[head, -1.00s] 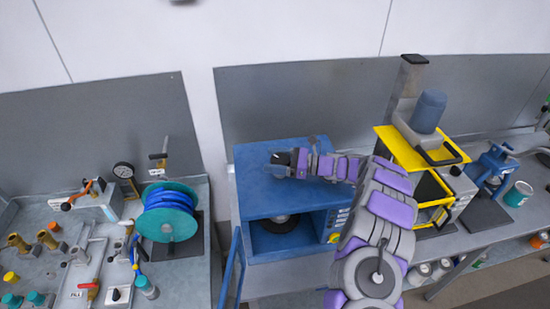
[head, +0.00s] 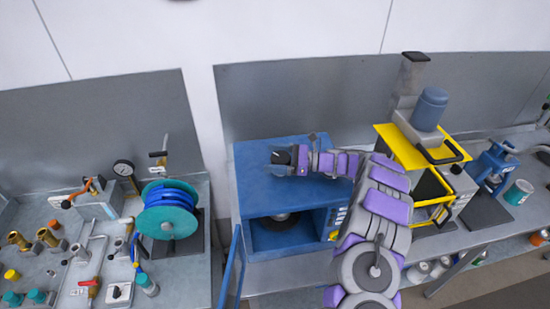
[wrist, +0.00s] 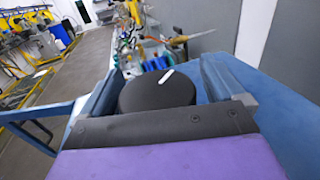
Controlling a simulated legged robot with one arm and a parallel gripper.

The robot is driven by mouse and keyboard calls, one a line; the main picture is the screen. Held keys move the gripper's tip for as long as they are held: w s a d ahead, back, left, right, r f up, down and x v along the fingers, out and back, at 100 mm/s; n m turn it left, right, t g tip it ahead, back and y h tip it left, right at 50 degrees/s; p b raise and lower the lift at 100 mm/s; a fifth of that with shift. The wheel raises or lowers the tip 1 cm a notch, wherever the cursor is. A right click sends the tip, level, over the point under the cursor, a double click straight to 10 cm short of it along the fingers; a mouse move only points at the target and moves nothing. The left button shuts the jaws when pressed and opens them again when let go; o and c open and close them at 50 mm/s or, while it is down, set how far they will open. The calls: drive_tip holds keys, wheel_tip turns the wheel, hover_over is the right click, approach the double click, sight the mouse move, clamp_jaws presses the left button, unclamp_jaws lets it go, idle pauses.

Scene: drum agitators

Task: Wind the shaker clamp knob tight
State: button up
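The shaker is the blue box (head: 250,185) with an open front, on the bench in the middle of the head view. Its clamp knob (head: 281,157) is a round black cap on top. In the wrist view, the knob (wrist: 158,92) fills the space between my two blue-grey fingers and shows a white pointer mark on its top. In the head view, my gripper (head: 284,158) reaches in from the right.
The shaker's blue door (head: 232,268) hangs open at the front left. A teal and blue hose reel (head: 168,211) stands on the left bench. A yellow-framed machine (head: 400,148) stands close on the right, near my arm. A grey back panel (head: 300,95) rises behind.

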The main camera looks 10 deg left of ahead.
drive_tip(key=shift+s, duration=0.1)
drive_tip(key=d+b, duration=0.1)
drive_tip(key=d, duration=0.6)
drive_tip(key=shift+d, duration=0.35)
drive_tip(key=shift+a, duration=0.1)
